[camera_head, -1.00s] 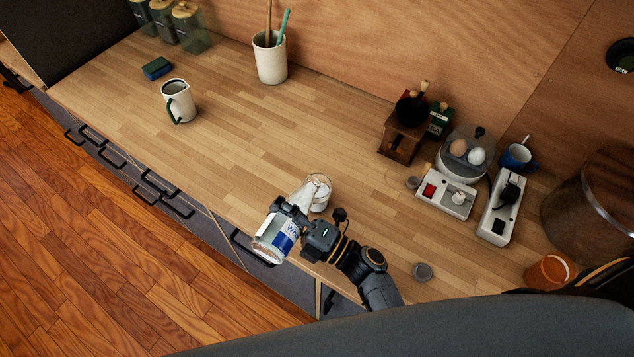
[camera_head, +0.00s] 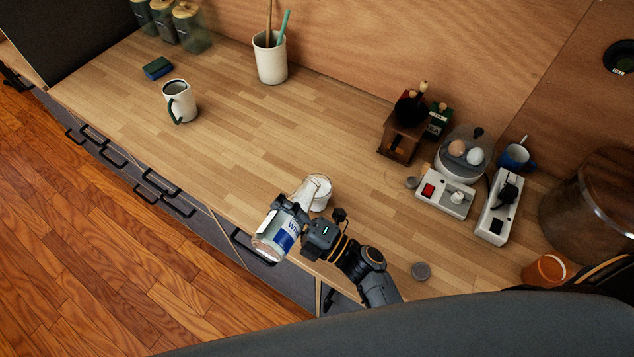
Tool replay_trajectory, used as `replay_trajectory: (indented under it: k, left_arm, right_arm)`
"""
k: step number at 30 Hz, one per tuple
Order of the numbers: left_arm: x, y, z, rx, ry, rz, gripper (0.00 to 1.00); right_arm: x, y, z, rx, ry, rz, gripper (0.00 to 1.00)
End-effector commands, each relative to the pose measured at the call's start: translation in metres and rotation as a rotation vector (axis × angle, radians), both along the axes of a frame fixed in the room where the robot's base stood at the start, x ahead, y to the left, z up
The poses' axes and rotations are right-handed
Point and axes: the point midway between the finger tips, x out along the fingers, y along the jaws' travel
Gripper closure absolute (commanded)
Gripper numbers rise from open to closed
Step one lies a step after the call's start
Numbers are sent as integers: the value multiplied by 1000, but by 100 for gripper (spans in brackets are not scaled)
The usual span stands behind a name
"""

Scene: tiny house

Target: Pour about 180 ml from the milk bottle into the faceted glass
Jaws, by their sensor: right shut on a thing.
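The milk bottle (camera_head: 275,239), with a white and blue label, is held tilted by my right gripper (camera_head: 290,217) near the counter's front edge. Its neck points up and right in the picture, with its mouth at the faceted glass (camera_head: 320,194). My right gripper is shut around the bottle. The glass stands upright on the counter and has white milk in it. The bottle's neck hides part of the glass's rim, so I cannot tell whether they touch. My left gripper is not in view.
The wooden counter (camera_head: 240,140) is clear left of the glass. A white mug (camera_head: 180,101) and a utensil crock (camera_head: 270,62) stand further back.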

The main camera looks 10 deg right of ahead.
Motion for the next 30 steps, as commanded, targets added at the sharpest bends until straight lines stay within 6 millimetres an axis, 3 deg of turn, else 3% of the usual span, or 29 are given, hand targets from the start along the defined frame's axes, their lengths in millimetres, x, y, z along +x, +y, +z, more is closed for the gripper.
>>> replay_trajectory:
  k: [7,13,19,30]
  left_arm:
    - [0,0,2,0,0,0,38]
    - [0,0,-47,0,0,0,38]
    - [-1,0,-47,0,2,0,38]
    - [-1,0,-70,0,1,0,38]
  right_arm:
    - [1,0,3,10,5,0,100]
    - [-3,3,-28,-103,-130,0,100]
    - [-3,3,-22,-144,-176,0,100]
    - [-6,6,-35,-211,-254,-1,100]
